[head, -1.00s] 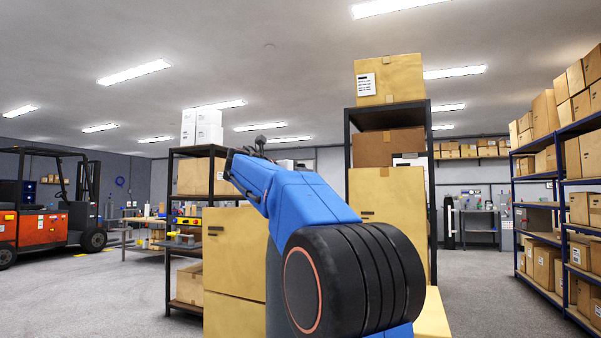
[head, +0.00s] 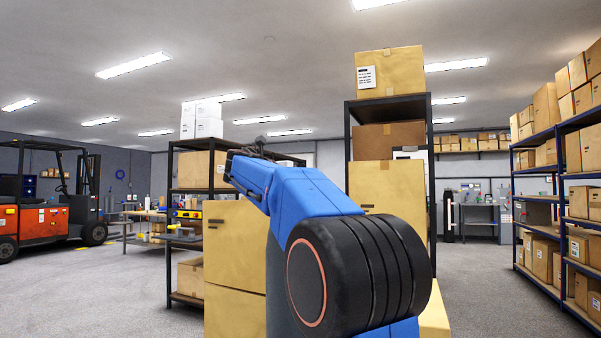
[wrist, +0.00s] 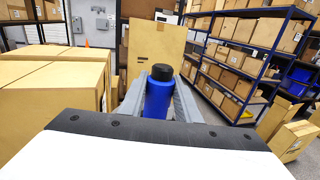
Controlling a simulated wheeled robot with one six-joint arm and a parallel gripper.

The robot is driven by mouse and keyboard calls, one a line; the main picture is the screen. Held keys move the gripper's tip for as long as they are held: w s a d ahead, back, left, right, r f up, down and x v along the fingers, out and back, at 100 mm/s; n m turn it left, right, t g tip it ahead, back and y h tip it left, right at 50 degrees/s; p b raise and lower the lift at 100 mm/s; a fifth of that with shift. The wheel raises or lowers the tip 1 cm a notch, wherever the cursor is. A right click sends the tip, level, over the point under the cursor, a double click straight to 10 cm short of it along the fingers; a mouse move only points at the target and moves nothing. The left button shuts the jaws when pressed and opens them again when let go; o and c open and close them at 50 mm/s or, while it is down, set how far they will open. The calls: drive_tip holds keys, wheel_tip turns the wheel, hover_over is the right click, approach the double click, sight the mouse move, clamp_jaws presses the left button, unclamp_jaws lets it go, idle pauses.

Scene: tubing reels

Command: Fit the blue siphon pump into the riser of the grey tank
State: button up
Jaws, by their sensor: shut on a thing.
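The blue siphon pump (wrist: 158,101), a blue cylinder with a black cap, shows in the wrist view. My gripper (wrist: 160,95) is shut on it, with a grey finger on each side. Its lower end is hidden behind the gripper's own body. In the head view my blue arm reaches forward, and the gripper and pump cannot be made out there. I see no grey tank or riser in either view.
Large cardboard boxes (wrist: 60,90) stand close on the left in the wrist view. A blue shelf rack (wrist: 245,55) with boxes runs along the right. In the head view, stacked boxes (head: 235,255) and a dark rack (head: 432,190) stand ahead; an orange forklift (head: 40,222) is far left. Grey floor is open on both sides.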

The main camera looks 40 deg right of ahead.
drive_tip(key=shift+f, duration=0.6)
drive_tip(key=o, duration=1.2)
drive_tip(key=shift+o, duration=0.2)
drive_tip(key=s+a, duration=0.2)
drive_tip(key=a, duration=1.5)
drive_tip(key=shift+s, duration=0.2)
drive_tip(key=shift+a, duration=0.1)
